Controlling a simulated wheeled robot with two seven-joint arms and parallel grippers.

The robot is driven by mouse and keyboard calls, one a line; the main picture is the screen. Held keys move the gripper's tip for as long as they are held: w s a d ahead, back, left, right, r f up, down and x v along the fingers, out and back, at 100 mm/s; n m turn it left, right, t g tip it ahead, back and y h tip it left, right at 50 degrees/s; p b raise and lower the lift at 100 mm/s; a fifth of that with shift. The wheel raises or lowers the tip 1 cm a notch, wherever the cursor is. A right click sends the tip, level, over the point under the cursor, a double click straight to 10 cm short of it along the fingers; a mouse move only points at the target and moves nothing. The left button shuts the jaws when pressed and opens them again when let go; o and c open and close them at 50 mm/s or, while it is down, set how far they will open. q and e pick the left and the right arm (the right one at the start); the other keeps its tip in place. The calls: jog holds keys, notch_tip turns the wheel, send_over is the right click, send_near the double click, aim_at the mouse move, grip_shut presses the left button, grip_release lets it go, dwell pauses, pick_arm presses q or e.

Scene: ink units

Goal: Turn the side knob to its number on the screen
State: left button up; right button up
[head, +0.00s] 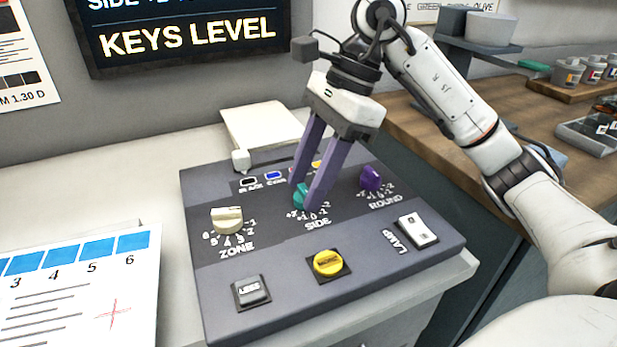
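The teal side knob (301,195) sits in the middle of the dark console, above the printed word SIDE. My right gripper (306,196) reaches down over it, its two purple fingers on either side of the knob. The fingers partly hide the knob and its dial numbers; I cannot tell whether they touch it. The screen (185,35) on the wall shows KEYS LEVEL, with a line starting SIDE cut off at the top edge, so its number is not clearly readable. My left gripper is not in view.
The console (290,265) also has a cream zone knob (227,220), a purple round knob (370,178), a yellow button (328,263), a grey button (251,291) and a white lamp switch (418,231). A printed sheet (80,290) lies left. Small ink pots (570,72) stand at the right.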

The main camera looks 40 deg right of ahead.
jog(key=c, duration=0.7)
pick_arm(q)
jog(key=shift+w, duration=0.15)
pick_arm(e)
jog(key=shift+c, duration=0.5)
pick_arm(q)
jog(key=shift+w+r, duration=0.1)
pick_arm(e)
jog(key=shift+m, duration=0.6)
jog(key=m+t, duration=0.1)
jog(key=m, duration=0.2)
jog(key=shift+s+t+h, duration=0.1)
jog(key=shift+t+h, duration=0.2)
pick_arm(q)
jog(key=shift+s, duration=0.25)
pick_arm(e)
jog(key=shift+m+h, duration=0.3)
jog(key=shift+m, duration=0.5)
jog(key=shift+t, duration=0.3)
